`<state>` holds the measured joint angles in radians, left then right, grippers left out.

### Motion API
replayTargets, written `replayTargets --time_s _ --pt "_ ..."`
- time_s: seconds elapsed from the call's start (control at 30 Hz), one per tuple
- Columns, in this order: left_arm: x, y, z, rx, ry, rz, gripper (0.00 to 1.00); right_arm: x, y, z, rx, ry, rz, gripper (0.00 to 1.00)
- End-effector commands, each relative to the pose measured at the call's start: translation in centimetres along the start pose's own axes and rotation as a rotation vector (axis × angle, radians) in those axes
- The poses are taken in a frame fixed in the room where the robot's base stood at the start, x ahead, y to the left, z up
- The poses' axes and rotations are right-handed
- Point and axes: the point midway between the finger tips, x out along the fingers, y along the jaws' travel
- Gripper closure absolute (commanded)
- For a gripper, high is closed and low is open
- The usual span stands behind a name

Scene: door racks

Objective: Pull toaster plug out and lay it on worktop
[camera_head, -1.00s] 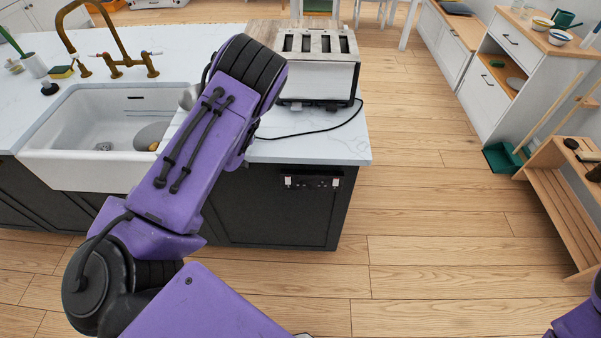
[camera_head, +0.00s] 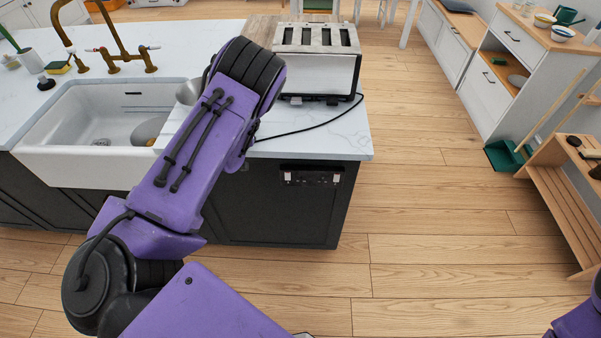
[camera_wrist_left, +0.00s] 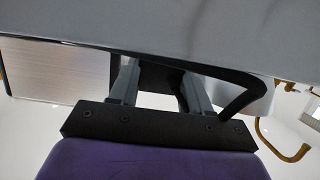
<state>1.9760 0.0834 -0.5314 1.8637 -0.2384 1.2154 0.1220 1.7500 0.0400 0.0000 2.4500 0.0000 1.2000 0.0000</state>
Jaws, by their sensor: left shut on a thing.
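The steel toaster (camera_head: 316,70) stands upright on the pale worktop (camera_head: 335,138). Its black cable (camera_head: 300,131) runs left across the worktop and passes behind my left arm. My left gripper is hidden behind that arm in the head view. In the left wrist view my left gripper (camera_wrist_left: 160,82) is shut on the black plug (camera_wrist_left: 158,76), with the black cable (camera_wrist_left: 248,100) curving away from it. A broad grey surface lies close to the plug; I cannot tell whether they touch. My right gripper is out of view.
The double socket (camera_head: 312,177) is on the dark island front below the worktop edge, with no plug visible in it. The white sink (camera_head: 90,160) and brass tap (camera_head: 110,60) are left of my arm. Bare worktop lies in front of the toaster.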

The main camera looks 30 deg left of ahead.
Motion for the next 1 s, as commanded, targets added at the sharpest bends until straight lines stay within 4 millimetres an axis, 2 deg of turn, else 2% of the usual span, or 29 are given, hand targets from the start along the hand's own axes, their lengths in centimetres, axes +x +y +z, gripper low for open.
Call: replayTargets --time_s 0.17,0.2,0.27,0.53,0.63,1.0 --pt "0.2 0.0 0.6 0.000 0.000 0.000 1.00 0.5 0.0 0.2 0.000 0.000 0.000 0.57" --pt "0.1 0.0 0.5 0.000 0.000 0.000 0.39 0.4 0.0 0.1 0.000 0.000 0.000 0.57" --pt "0.1 0.0 0.5 0.000 0.000 0.000 0.22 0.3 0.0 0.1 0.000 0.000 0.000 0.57" --pt "0.1 0.0 0.5 0.000 0.000 0.000 0.22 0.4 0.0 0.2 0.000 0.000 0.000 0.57" --pt "-0.6 0.1 0.6 0.000 0.000 0.001 0.22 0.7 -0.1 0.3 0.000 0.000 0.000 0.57" --pt "-8.6 0.0 0.7 0.000 0.001 0.000 0.22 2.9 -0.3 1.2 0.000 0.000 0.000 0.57"
